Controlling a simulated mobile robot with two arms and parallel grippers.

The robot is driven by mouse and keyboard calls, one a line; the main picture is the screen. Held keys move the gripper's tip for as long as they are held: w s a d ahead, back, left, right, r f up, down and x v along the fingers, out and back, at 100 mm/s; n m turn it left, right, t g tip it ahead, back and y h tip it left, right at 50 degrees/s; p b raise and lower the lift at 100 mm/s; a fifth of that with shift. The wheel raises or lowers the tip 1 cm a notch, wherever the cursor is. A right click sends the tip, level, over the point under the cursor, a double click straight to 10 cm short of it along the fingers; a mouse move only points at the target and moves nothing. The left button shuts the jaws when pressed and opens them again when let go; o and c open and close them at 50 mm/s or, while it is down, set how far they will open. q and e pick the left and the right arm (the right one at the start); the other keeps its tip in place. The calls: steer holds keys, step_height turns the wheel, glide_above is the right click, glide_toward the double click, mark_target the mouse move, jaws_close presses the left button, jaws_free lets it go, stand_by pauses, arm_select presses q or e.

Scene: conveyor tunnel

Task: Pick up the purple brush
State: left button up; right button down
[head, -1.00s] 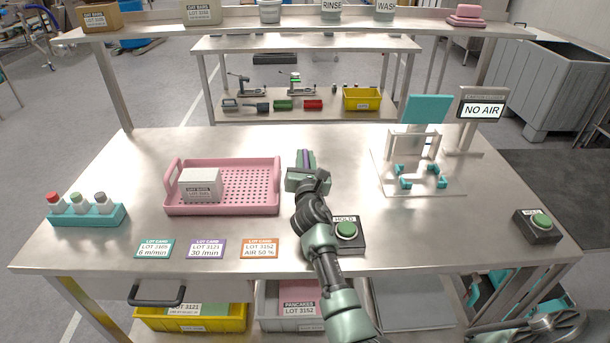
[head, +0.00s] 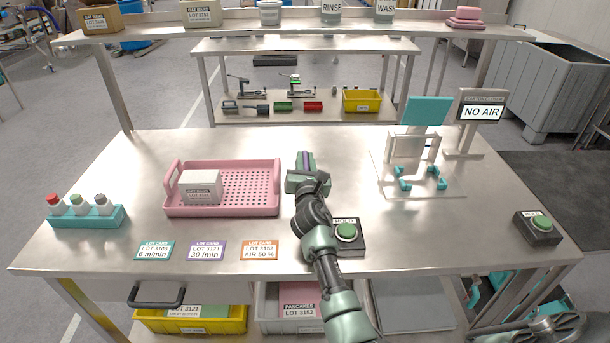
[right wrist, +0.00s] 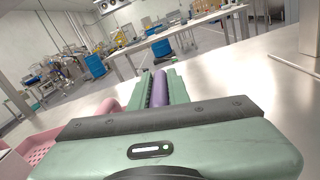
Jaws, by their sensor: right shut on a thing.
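The purple brush (head: 306,156) shows as a thin purple strip between the green fingers of my right gripper (head: 305,160), over the middle of the steel table. The right wrist view also shows the purple brush (right wrist: 160,87), a rounded purple length between the two fingers, with dark bristles along its left side. My right gripper (right wrist: 161,78) is shut on it. Most of the brush is hidden by the fingers and palm. I cannot tell whether it touches the table. My left gripper is not in view.
A pink perforated tray (head: 257,205) with a white box (head: 200,187) stands left of the gripper. A HOLD button (head: 346,232) is close beside my right arm. A teal-and-white fixture (head: 421,185) stands to the right. Bare table (head: 450,225) lies right of the arm.

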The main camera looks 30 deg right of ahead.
steer(key=shift+f, duration=0.1)
step_height(320, 180, up, 7)
steer(key=p, duration=0.3)
step_height(320, 180, up, 13)
steer(key=p, duration=0.1)
steer(key=c, duration=1.9)
jaws_free()
jaws_close()
